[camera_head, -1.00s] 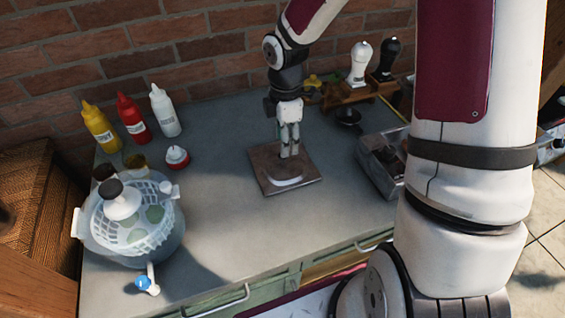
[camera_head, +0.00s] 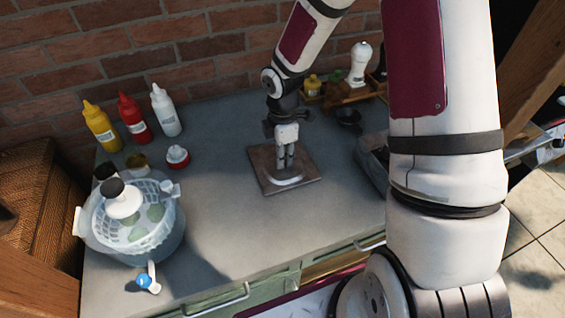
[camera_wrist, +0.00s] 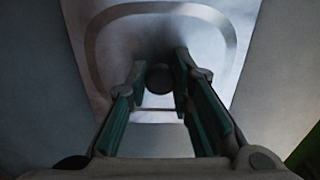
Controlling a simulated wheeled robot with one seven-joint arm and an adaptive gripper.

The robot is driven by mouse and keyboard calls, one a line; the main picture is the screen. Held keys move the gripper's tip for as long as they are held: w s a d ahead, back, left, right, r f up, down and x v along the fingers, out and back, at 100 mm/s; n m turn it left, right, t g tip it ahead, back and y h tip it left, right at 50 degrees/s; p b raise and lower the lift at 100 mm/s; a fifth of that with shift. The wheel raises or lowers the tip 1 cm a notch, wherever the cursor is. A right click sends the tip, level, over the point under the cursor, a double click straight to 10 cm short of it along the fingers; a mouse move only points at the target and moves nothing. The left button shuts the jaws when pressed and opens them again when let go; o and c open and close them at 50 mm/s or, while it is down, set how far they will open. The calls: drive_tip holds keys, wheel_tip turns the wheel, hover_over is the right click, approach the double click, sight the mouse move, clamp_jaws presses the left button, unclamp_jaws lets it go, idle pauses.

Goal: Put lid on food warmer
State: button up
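The lid (camera_head: 262,172) is a flat, square, brownish metal plate with a bright reflection, lying on the grey counter. It also shows in the wrist view (camera_wrist: 100,45), with a dark round knob (camera_wrist: 160,78) at its middle. My gripper (camera_head: 285,165) points straight down over the lid's middle. In the wrist view its two green-padded fingers (camera_wrist: 160,65) are apart, one on each side of the knob, with a narrow gap seeming to show. The food warmer seems to be the grey metal container (camera_head: 372,160) at the right, mostly hidden behind my arm.
A salad spinner-like bowl with a white basket (camera_head: 150,240) stands at the left front. Yellow, red and white bottles (camera_head: 133,118) and a small red-and-white jar (camera_head: 177,156) stand behind it. A wooden rack (camera_head: 345,95) is at the back right. Counter around the lid is clear.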

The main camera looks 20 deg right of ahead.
clamp_jaws()
drive_tip(key=shift+r, duration=0.1)
